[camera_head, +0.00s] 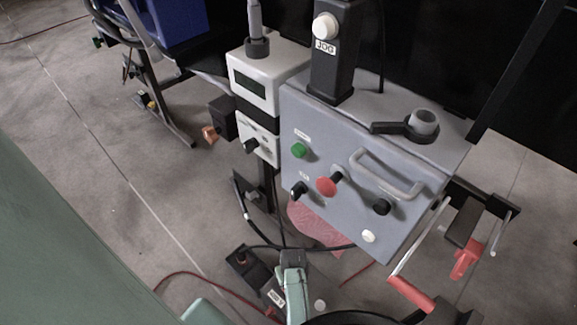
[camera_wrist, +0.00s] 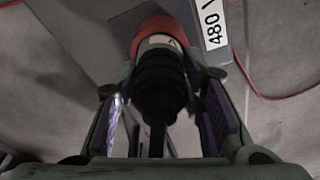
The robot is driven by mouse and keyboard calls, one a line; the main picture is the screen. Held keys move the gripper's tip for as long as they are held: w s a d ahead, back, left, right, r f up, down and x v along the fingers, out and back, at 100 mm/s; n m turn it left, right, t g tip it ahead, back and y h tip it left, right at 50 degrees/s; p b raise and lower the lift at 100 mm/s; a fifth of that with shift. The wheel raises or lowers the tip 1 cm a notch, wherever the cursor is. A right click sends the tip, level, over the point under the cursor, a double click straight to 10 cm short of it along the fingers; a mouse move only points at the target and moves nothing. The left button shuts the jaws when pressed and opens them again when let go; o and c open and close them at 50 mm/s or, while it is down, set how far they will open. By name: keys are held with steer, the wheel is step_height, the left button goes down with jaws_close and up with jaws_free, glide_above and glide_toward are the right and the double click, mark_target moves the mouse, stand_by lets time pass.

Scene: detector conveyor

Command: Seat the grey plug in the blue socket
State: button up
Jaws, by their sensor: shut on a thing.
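My gripper (camera_wrist: 160,90) is shut on a dark plug-like body (camera_wrist: 160,80), with purple pads on either side of its black ribbed part. Its far end is pale grey and meets a red collar (camera_wrist: 158,32) by a grey block; I cannot tell whether it is inside the collar or only in front of it. In the head view my green gripper (camera_head: 292,275) is low in the middle, and the plug is not clear there. I cannot make out a blue socket in either view.
A "480 V" label (camera_wrist: 213,25) is beside the collar. A grey control panel (camera_head: 340,140) with knobs and a handle stands behind my gripper. A black box (camera_head: 247,266) is just left of it. Red-handled cranks (camera_head: 411,294) are at the right. A red cable (camera_head: 195,277) crosses the floor.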

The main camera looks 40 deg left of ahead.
steer(key=c, duration=0.4)
steer(key=shift+r, duration=0.15)
